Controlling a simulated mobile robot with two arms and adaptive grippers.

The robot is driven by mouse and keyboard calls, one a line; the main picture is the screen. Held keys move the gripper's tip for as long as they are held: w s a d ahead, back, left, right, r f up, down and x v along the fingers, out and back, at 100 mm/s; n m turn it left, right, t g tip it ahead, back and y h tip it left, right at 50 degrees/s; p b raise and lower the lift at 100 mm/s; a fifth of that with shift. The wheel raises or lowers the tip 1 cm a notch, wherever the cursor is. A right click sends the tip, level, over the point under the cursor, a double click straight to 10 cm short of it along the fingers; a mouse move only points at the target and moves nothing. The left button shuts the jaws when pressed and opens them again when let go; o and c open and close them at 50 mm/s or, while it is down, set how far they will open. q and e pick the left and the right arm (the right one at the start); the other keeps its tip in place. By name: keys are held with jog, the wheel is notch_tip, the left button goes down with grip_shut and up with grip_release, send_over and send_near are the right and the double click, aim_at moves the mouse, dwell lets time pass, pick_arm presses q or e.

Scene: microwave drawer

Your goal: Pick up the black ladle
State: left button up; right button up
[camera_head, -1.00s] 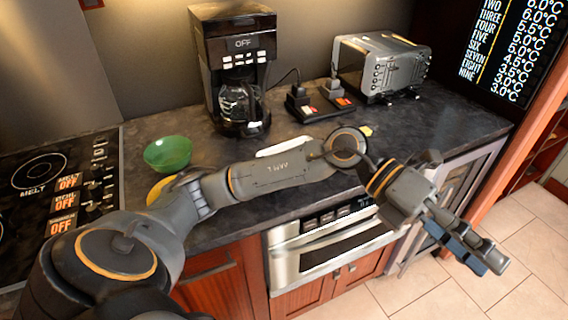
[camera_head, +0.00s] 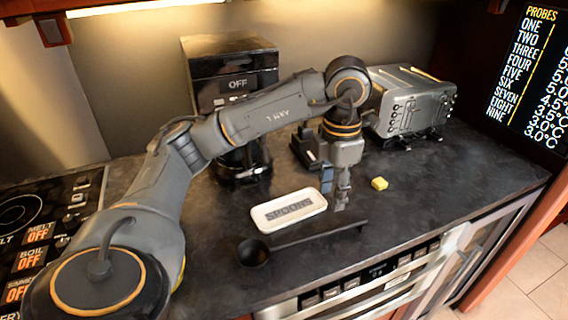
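The black ladle lies flat on the dark counter (camera_head: 440,190). Its round bowl (camera_head: 254,252) is at the left and its long thin handle (camera_head: 315,236) runs right, just in front of a white spoon rest marked "SPOONS" (camera_head: 289,209). My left gripper (camera_head: 335,192) points down over the counter, above and behind the right part of the handle. Its fingers look apart with nothing between them; whether a fingertip touches the handle I cannot tell. My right gripper is not in view.
A coffee maker (camera_head: 230,62) and a toaster (camera_head: 410,100) stand at the back. A stove (camera_head: 40,225) is at the left. An appliance front (camera_head: 370,280) sits below the counter edge. The right counter is mostly clear.

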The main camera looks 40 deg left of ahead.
pick_arm(q)
send_over(326, 231)
notch_tip(326, 231, down, 5)
jog(key=shift+s, duration=0.1)
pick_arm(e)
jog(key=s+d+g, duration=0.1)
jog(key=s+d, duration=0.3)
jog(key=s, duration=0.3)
pick_arm(q)
notch_tip(326, 231, down, 3)
jog(key=shift+r+p, duration=0.1)
jog(key=shift+p, duration=0.45)
notch_tip(326, 231, down, 3)
jog(key=shift+r+p, duration=0.1)
jog(key=shift+p, duration=0.25)
jog(key=shift+a+f, duration=0.1)
jog(key=shift+f, duration=0.4)
jog(key=c, duration=0.7)
grip_shut()
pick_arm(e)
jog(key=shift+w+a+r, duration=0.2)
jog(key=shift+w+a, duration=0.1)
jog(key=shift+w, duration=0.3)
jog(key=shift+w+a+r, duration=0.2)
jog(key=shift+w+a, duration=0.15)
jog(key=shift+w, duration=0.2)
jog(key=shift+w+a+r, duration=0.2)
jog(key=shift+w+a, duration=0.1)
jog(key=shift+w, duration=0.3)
